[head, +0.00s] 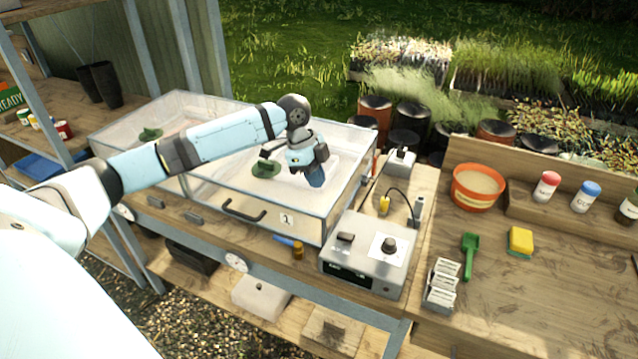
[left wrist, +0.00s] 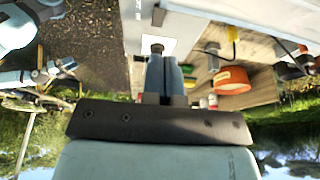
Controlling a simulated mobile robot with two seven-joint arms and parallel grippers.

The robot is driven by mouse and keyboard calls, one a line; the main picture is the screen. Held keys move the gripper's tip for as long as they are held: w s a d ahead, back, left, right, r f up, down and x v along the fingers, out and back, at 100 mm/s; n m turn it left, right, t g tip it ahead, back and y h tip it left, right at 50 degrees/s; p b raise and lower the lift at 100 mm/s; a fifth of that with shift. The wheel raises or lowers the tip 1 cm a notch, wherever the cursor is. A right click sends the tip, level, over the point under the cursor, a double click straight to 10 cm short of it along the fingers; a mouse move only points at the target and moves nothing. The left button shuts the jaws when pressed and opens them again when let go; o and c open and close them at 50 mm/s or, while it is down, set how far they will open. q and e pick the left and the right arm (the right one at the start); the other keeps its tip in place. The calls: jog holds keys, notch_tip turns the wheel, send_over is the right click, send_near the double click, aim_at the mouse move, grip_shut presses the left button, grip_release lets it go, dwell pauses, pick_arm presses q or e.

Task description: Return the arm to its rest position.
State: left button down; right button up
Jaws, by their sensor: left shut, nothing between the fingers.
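My left arm (head: 225,137) reaches in from the left, across the clear-walled bench boxes. My left gripper (head: 316,178) is over the right-hand clear box, its blue fingers pointing down. In the left wrist view the fingers (left wrist: 165,78) are side by side and shut, with nothing seen between them. I cannot tell how far the fingertips are above the box floor. My right gripper is in neither view.
The clear box (head: 270,222) has a front handle and holds a green piece (head: 265,169). A grey control unit (head: 365,252) stands right of it. An orange tub (head: 478,187), green scoop (head: 469,256) and yellow sponge (head: 520,241) are on the right bench. Shelving stands at left.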

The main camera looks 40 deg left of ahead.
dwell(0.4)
pick_arm(q)
jog(key=s+d+f, duration=0.1)
jog(key=d+f, duration=0.1)
jog(key=d, duration=0.1)
jog(key=s+d+f, duration=0.2)
jog(key=d+f, duration=0.1)
jog(key=s+d+f, duration=0.2)
jog(key=d+f, duration=0.1)
jog(key=shift+s+d, duration=0.15)
jog(key=shift+s, duration=0.1)
jog(key=s+d+f+n+t, duration=0.1)
jog(key=s+d+f+n, duration=0.2)
jog(key=s+d+f, duration=0.35)
jog(key=s+r+n+t+y, duration=0.25)
jog(key=s+n, duration=0.75)
jog(key=s, duration=0.9)
jog(key=w+d+f+t+h+p, duration=0.1)
jog(key=w+d+f+t, duration=0.2)
jog(key=f, duration=0.2)
jog(key=w+d+f+t+h+p, duration=0.1)
jog(key=w+d+f+t+p, duration=0.1)
jog(key=f, duration=0.3)
jog(key=shift+w+d+m+t, duration=0.4)
jog(key=shift+w+t, duration=0.1)
jog(key=shift+t, duration=0.35)
